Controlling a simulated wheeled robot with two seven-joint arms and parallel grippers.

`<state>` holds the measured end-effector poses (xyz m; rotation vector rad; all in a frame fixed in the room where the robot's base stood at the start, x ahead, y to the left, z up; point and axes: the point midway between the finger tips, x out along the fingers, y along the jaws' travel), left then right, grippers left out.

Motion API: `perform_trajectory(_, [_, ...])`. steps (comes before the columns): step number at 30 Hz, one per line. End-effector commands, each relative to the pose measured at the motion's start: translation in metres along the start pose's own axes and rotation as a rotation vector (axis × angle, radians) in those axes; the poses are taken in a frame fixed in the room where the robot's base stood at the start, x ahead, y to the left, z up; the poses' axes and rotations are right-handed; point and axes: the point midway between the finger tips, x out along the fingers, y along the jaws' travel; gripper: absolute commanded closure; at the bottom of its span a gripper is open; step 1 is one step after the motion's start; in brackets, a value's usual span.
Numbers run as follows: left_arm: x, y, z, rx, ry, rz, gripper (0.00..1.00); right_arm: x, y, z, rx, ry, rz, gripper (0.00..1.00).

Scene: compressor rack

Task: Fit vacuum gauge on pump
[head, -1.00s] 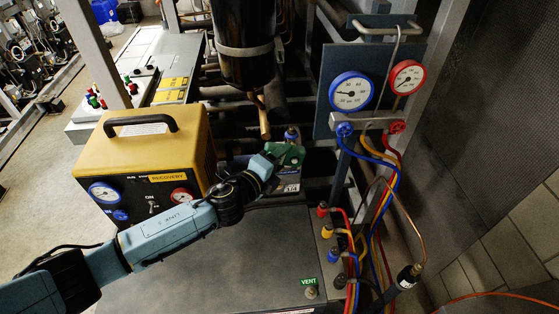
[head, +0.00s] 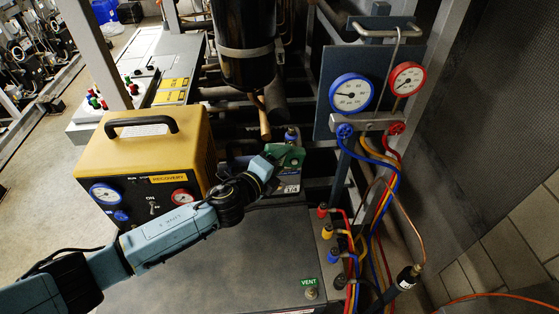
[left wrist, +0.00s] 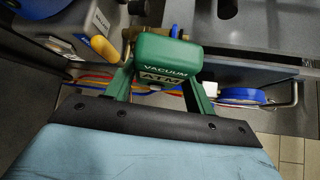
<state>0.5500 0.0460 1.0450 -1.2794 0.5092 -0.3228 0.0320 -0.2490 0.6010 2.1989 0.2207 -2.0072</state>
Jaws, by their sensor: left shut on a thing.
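The vacuum gauge is a green block marked VACUUM and ATM (left wrist: 167,58); it also shows in the head view (head: 291,154). My left gripper (head: 279,158) is shut on it, with its two green fingers on either side in the left wrist view (left wrist: 160,88). A blue cap (head: 291,136) stands just behind the gauge. A part with a white label (head: 291,188) lies just below it. Brass fittings (left wrist: 143,34) show behind the gauge in the left wrist view. I cannot tell which part is the pump, or whether the gauge touches a port. My right gripper is not in view.
A yellow recovery unit (head: 145,155) stands left of my gripper. A manifold with a blue gauge (head: 351,93) and a red gauge (head: 407,78) hangs at right, with coloured hoses below. A black cylinder (head: 243,40) and a copper pipe (head: 263,118) are above and behind.

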Motion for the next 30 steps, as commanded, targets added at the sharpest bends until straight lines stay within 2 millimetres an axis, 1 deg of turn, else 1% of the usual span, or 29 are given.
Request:
perform_trajectory(12, [0.0021,-0.0019,0.0018,0.0,0.001,-0.003,0.69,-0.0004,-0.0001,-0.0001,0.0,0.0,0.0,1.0])
perform_trajectory(13, [0.0021,-0.0019,0.0018,0.0,0.001,-0.003,0.44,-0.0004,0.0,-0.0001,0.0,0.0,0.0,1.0])
perform_trajectory(18, [0.002,-0.0014,0.0018,0.0,0.001,-0.002,0.22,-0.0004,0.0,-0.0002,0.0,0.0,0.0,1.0])
perform_trajectory(19, [0.002,-0.0014,0.0018,0.0,0.001,-0.002,0.2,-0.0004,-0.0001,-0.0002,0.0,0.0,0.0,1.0])
perform_trajectory(24, [0.002,-0.001,0.0019,0.0,0.0,-0.001,0.2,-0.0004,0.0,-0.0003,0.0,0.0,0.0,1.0])
perform_trajectory(25, [0.0018,0.0001,0.0017,0.0,0.0,0.001,0.18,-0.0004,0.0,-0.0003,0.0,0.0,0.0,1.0])
perform_trajectory(27, [0.0018,0.0002,0.0018,0.0,0.0,0.001,0.08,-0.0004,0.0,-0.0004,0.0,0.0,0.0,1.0])
perform_trajectory(28, [0.0017,0.0004,0.0018,0.0,0.0,0.001,0.05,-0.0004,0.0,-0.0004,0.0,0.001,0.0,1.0])
perform_trajectory(30, [0.0017,0.0008,0.0018,0.0,0.0,0.002,0.05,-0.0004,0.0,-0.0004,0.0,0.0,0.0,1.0])
